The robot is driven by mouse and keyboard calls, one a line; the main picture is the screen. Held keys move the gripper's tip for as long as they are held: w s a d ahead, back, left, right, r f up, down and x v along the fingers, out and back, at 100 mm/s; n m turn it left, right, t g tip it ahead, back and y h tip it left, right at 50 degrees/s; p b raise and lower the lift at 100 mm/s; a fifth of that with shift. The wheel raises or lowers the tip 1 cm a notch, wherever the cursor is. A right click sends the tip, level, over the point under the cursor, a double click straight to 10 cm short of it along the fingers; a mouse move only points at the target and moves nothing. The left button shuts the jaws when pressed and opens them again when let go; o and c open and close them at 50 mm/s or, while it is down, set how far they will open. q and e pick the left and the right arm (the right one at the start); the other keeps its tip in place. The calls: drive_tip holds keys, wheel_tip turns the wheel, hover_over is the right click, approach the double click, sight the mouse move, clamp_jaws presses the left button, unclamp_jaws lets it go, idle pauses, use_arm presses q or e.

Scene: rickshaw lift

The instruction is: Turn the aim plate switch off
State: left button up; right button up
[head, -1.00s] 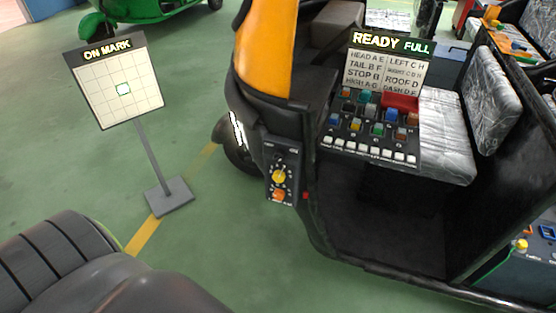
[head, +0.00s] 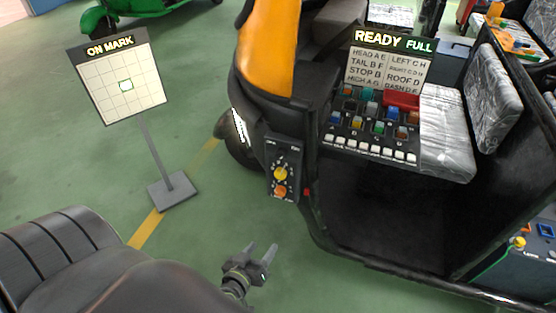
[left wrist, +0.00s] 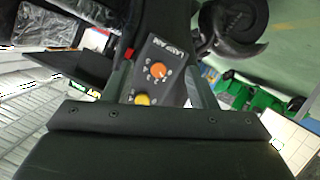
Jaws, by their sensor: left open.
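A dark control panel (head: 283,155) on the rickshaw's front side carries a yellow knob (head: 280,174) above an orange knob (head: 280,191). In the left wrist view the orange knob (left wrist: 158,69) and yellow knob (left wrist: 142,99) show between my fingers, with small lettering around them. I cannot tell which way the knobs are set. The aim plate (head: 117,82) is a gridded white board on a stand, with a lit square and "ON MARK" above. My left gripper (head: 261,250) is open and empty, below and in front of the panel, apart from it. My right gripper is out of view.
A board of coloured switches (head: 368,125) sits on the rickshaw's seat, under a sign (head: 393,42) reading "READY FULL". A small red block (head: 306,192) is right of the panel. The plate's base (head: 173,191) stands on the open green floor.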

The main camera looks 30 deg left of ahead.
use_arm(q)
wheel_tip(320, 180, up, 17)
drive_tip(key=a+n+t+y, duration=0.2)
drive_tip(key=n+t, duration=0.1)
drive_tip(key=t, duration=0.1)
drive_tip(key=p, duration=0.4)
approach(279, 158)
drive_tip(key=shift+y, duration=0.3)
drive_tip(key=p+x, duration=0.1)
drive_tip(key=x, duration=0.8)
drive_tip(key=shift+w+f, duration=0.15)
drive_tip(key=shift+w, duration=0.1)
drive_tip(key=shift+c, duration=0.2)
drive_tip(key=c, duration=0.9)
